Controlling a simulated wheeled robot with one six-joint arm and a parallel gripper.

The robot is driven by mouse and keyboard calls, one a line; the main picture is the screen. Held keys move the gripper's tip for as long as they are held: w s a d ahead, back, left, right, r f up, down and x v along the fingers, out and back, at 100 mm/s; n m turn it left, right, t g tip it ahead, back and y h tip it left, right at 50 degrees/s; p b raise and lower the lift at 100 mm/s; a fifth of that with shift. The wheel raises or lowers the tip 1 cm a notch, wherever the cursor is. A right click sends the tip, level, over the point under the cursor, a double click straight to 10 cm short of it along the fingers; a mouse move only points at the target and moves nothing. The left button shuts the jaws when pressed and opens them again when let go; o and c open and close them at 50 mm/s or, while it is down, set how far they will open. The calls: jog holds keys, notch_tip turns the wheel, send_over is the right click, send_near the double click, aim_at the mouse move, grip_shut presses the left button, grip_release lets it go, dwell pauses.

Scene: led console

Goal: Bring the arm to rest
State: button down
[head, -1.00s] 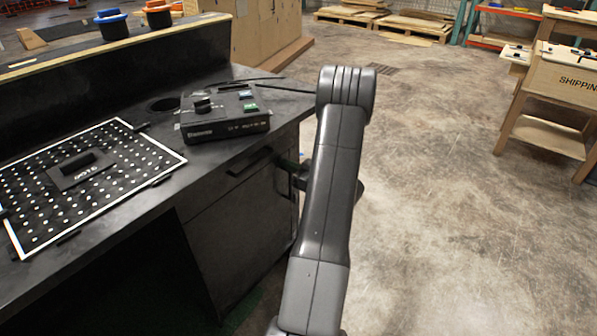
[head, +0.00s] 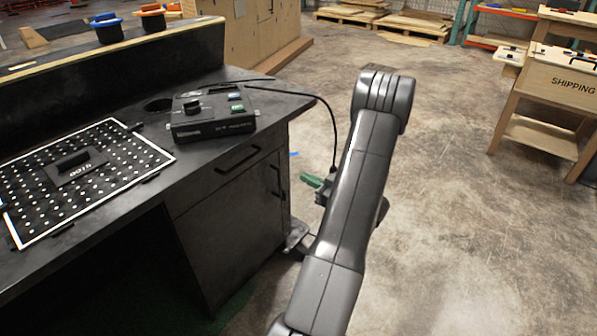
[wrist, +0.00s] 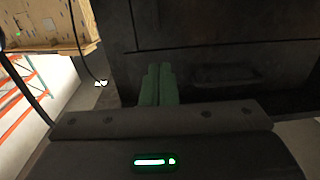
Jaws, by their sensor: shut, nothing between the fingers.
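My arm (head: 350,190) rises from the bottom of the head view, bent at the top, over the floor to the right of the desk. My gripper (head: 311,180) shows its green fingers just left of the arm, beside the desk's right end. In the wrist view the green fingers (wrist: 159,84) lie together, shut and empty, with a dark surface beyond them. Part of the gripper is hidden behind the arm in the head view.
A black console box (head: 212,112) with a knob and buttons sits on the dark desk (head: 180,182). A white-dotted board (head: 110,180) lies left of it. A black cable (head: 331,118) hangs beside my arm. Open floor (head: 450,220) lies to the right.

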jog(key=shift+s+d, duration=0.4)
jog(key=shift+d, duration=0.2)
